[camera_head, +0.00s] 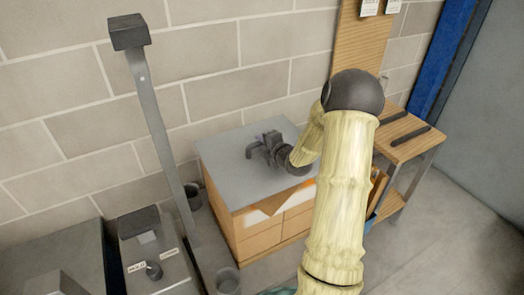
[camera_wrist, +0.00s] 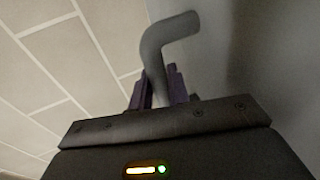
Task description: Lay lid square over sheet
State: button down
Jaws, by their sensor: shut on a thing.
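The lid (camera_head: 222,160) is a flat grey panel on top of a stack of tan boxes (camera_head: 262,240) by the wall. A brown corner (camera_head: 272,204), perhaps of the sheet, sticks out below its front edge; the rest of the sheet is hidden. My gripper (camera_head: 262,147) is over the lid's middle, shut on a bent grey handle (camera_wrist: 168,38) that appears to belong to the lid. The handle stands between the fingers in the wrist view. I cannot tell whether the lid rests fully on the stack.
A block wall (camera_head: 90,110) is close behind. A grey post (camera_head: 160,130) stands left of the stack, with dark cups (camera_head: 227,280) near its foot. A wooden bench (camera_head: 405,145) stands at the right. The floor (camera_head: 440,230) at front right is clear.

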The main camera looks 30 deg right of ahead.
jog(key=shift+f, duration=1.65)
jog(key=c, duration=1.3)
grip_release()
jog(key=shift+f, duration=0.1)
jog(key=shift+c, duration=0.2)
notch_tip(320, 180, up, 4)
send_over(280, 173)
jog(key=shift+b, duration=0.4)
